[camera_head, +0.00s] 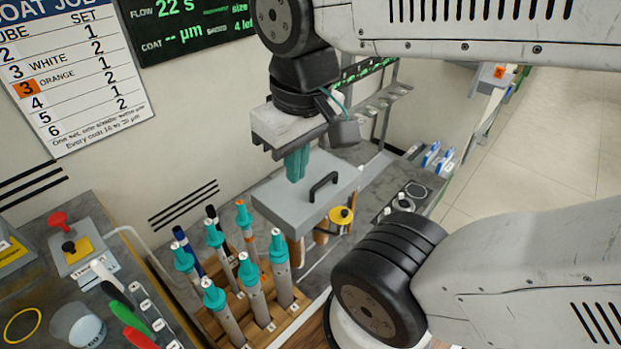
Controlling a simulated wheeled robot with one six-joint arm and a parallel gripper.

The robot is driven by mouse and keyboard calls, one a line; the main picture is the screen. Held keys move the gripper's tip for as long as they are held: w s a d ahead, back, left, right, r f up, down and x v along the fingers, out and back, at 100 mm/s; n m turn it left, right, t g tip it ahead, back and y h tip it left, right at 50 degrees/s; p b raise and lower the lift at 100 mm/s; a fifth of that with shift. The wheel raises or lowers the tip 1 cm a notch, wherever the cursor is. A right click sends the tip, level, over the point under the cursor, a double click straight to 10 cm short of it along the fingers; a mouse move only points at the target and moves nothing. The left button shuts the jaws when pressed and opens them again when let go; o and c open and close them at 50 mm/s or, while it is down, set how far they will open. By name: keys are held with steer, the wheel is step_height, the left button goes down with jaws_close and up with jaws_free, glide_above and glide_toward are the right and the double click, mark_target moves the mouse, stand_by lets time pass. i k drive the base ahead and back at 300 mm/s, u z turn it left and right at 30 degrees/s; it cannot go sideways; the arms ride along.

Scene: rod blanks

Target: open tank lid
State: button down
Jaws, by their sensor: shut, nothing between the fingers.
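The tank lid (275,201) is a flat grey slab with a black arched handle (322,183) on top. In the picture the fingertips are left of the handle and overlap the rear part of the lid. I cannot tell whether they touch the lid. The handle is clear of the fingers.
A wooden rack (283,328) with several teal-capped rods stands front left of the lid. A cup (78,326) and coloured-handled tools (128,313) lie lower left. My arm fills the right side.

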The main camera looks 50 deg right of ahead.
mark_target(296, 208)
steer(key=k, duration=1)
steer(key=u, duration=1.7)
steer(key=i, duration=0.85)
steer(key=z, duration=1.8)
